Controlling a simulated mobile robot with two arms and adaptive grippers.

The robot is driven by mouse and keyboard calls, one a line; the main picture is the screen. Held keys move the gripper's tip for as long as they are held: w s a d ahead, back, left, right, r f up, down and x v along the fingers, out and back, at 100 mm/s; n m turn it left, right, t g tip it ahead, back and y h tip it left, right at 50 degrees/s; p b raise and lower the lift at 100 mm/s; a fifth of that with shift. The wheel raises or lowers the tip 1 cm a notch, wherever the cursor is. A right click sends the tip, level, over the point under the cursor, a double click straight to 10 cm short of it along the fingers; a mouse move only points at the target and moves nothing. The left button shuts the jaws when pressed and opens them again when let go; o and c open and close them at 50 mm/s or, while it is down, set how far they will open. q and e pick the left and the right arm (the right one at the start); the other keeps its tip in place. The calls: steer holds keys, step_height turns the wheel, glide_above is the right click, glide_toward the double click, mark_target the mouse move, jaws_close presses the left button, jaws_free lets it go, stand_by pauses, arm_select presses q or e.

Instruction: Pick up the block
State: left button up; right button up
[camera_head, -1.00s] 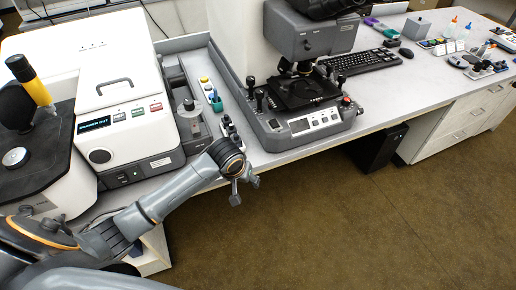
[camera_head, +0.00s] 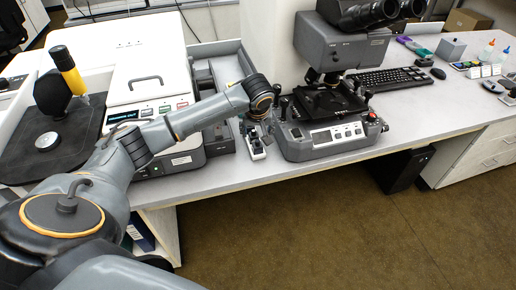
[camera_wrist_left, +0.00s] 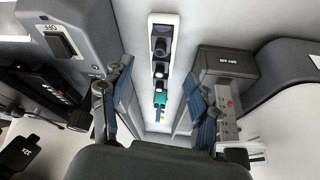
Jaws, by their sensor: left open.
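My left gripper (camera_wrist_left: 158,82) is open and empty, with one finger at each side of the left wrist view. In the head view my left wrist (camera_head: 258,93) hangs over the bench edge and hides most of the fingers. Between and beyond the fingers is a narrow white holder (camera_wrist_left: 164,22) with several dark pieces and a teal piece (camera_wrist_left: 160,100). The same holder shows in the head view (camera_head: 256,154), just below my wrist. A plain grey block (camera_head: 451,48) stands far off on the right bench. I cannot tell which piece the task means.
The microscope (camera_head: 325,125) stands right of my left wrist. A white instrument (camera_head: 145,75) is to the left, behind my arm. The bench front edge is below the wrist, with open floor (camera_head: 330,225) in front.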

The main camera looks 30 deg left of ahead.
mark_target(257, 141)
arm_select(q)
steer(key=x, duration=0.7)
steer(key=shift+d+f+p, duration=0.1)
steer(key=shift+f+p, duration=0.25)
steer(key=shift+s, duration=0.1)
steer(key=shift+c, duration=0.2)
jaws_close()
steer(key=shift+r, duration=0.1)
